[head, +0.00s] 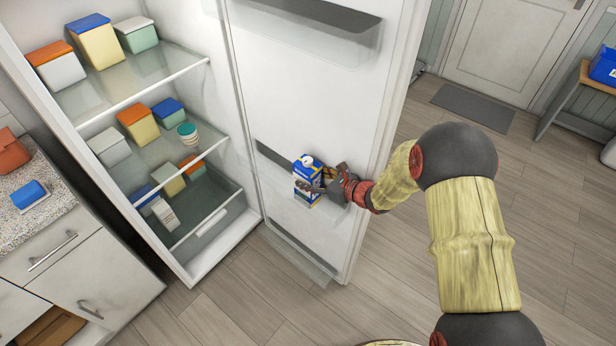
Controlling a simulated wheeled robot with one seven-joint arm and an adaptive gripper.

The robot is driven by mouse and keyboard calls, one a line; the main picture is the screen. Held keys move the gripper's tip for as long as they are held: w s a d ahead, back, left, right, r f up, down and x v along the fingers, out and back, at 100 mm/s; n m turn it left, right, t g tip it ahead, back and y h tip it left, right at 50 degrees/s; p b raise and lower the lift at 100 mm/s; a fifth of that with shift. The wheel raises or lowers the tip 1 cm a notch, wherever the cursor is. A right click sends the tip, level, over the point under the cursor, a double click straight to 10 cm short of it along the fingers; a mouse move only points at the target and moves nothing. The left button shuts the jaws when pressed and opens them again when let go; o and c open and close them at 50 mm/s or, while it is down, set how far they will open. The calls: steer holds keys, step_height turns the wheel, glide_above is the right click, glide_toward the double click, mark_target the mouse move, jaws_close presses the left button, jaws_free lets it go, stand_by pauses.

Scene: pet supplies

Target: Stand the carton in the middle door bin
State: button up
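The carton (301,169) is blue and white with a white cap on its top. It is roughly upright at the middle door bin (270,157) of the open fridge door. My gripper (318,181) reaches in from the right, with one dark finger across the carton's near face and the other by its far right side. It appears shut on the carton. The bin's clear front is hard to make out, and I cannot tell whether the carton's base touches the bin floor.
An upper door bin (340,14) and a lower door bin (300,252) are on the same door (300,110). Fridge shelves at left hold several lidded containers. A counter (62,195) stands at far left. The floor right of the door is clear up to a grey mat (473,107).

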steer(key=p+v, duration=0.3)
steer(key=v, duration=0.8)
steer(key=s+a+r+n+g, duration=0.2)
steer(key=s+r+n+g, duration=0.1)
steer(key=s+r+n, duration=0.45)
steer(key=s+a+r+n+g, duration=0.3)
steer(key=s+r+n, duration=0.35)
steer(key=r, duration=0.25)
steer(key=s+d+r+n+t+h, duration=0.1)
steer(key=s+d+r+n+h, duration=0.3)
steer(key=s+d, duration=0.4)
steer(key=s+d+r+n+t+h, duration=0.2)
steer(key=s+d+r+n+h, duration=0.3)
steer(key=s+d+n, duration=0.3)
steer(key=shift+s+r+h, duration=0.25)
steer(key=shift+s+h, duration=0.25)
steer(key=shift+h, duration=0.1)
